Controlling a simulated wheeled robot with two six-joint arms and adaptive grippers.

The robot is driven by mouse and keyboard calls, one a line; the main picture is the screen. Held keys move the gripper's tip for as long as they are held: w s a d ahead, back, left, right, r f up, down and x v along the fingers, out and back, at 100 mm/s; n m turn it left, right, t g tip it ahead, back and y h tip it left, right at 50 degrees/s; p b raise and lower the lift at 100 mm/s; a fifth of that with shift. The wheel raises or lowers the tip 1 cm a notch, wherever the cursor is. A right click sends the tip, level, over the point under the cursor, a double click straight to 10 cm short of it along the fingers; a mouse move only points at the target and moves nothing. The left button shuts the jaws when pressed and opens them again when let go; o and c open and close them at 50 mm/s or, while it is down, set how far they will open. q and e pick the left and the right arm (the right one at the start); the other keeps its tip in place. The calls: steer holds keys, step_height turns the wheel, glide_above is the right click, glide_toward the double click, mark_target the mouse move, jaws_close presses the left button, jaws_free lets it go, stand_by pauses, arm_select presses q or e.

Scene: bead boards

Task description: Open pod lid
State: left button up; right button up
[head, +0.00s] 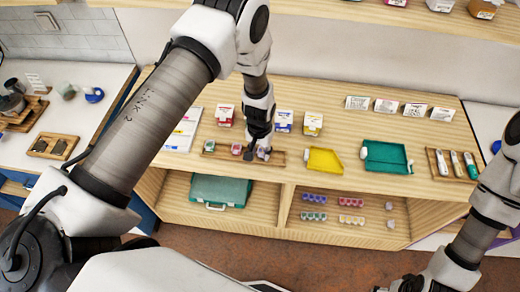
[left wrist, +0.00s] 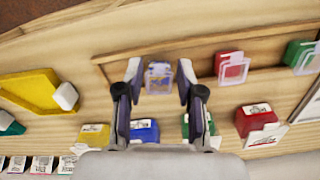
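A small clear pod with a purplish tint (left wrist: 158,78) stands in a wooden rack (head: 220,155) on the counter. Two more pods stand in the same rack, a red one (head: 236,149) and a green one (head: 209,146); both also show at the right of the left wrist view. My left gripper (head: 259,152) is down at the rack. In the left wrist view its fingers (left wrist: 159,72) are open on either side of the purplish pod, with a small gap at each side. Whether its lid is shut is too small to tell. My right gripper (head: 410,284) is at the bottom edge, partly cut off.
A yellow tray (head: 324,161) and a green tray (head: 385,157) lie right of the rack. Red (head: 225,115), blue (head: 284,121) and yellow (head: 313,124) boxes stand behind it. A wooden tool tray (head: 455,165) lies at the right. Shelves below hold a teal case (head: 219,190).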

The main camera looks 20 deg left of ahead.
arm_select(q)
steer(key=shift+s+a+r, duration=0.1)
steer(key=shift+s, duration=0.1)
jaws_close()
steer(key=shift+w, duration=0.25)
steer(key=shift+w+g+b, duration=0.1)
steer(key=shift+g+b, duration=0.4)
steer(key=shift+b, duration=0.35)
steer(key=g+b, duration=0.1)
steer(key=b, duration=0.1)
steer(key=w+g+b, duration=0.1)
steer(key=g+b, duration=0.2)
steer(key=b, duration=0.2)
steer(key=shift+w+r+g, duration=0.3)
steer(key=shift+r, duration=0.1)
steer(key=shift+w+r+g+b, duration=0.15)
steer(key=shift+r+g+b, duration=0.2)
steer(key=shift+g+b, duration=0.45)
steer(key=shift+r, duration=0.1)
